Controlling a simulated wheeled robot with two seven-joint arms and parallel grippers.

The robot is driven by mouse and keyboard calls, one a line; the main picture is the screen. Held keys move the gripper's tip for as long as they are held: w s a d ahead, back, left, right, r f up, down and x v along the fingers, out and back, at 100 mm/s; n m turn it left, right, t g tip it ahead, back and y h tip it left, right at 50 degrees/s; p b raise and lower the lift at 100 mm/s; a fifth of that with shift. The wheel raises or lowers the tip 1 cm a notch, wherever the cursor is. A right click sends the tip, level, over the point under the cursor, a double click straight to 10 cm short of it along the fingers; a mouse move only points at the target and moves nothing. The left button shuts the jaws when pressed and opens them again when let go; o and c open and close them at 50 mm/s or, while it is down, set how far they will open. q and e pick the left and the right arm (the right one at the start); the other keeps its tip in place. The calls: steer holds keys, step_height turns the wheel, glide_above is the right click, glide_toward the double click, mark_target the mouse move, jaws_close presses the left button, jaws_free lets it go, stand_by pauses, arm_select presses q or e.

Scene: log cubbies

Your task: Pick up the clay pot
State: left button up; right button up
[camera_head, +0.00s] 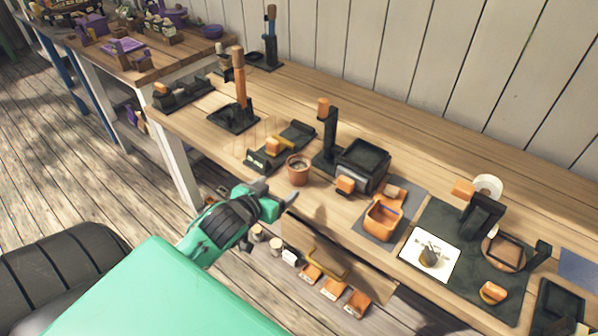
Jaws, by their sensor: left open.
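A small terracotta clay pot (298,172) stands upright near the front edge of the wooden bench, and its rim and dark inside show from above. My left gripper (281,191) reaches in from the lower left, just in front of and below the pot. Its dark fingers are apart and nothing shows between them. The pot looks clear of the fingers, though the exact gap is hard to judge. My right gripper is not in view.
To the right stand a black box (362,165) and an orange container (382,222). Below the bench edge, an open drawer-like shelf (330,262) holds several small items.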

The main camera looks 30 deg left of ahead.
mark_target(293, 177)
arm_select(q)
steer(key=x, duration=0.7)
steer(key=shift+p, duration=0.3)
steer(key=shift+w+f, duration=0.35)
steer(key=shift+w, duration=0.25)
steer(key=shift+f+p+x, duration=0.2)
steer(key=shift+p+x, duration=0.4)
steer(key=shift+x, duration=1.8)
steer(key=shift+s, duration=0.1)
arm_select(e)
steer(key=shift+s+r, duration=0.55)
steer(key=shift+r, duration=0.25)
arm_select(q)
steer(key=c, duration=1.2)
steer(key=shift+o, duration=0.2)
steer(key=shift+r, duration=0.1)
step_height(293, 177, up, 20)
steer(key=shift+b, duration=0.3)
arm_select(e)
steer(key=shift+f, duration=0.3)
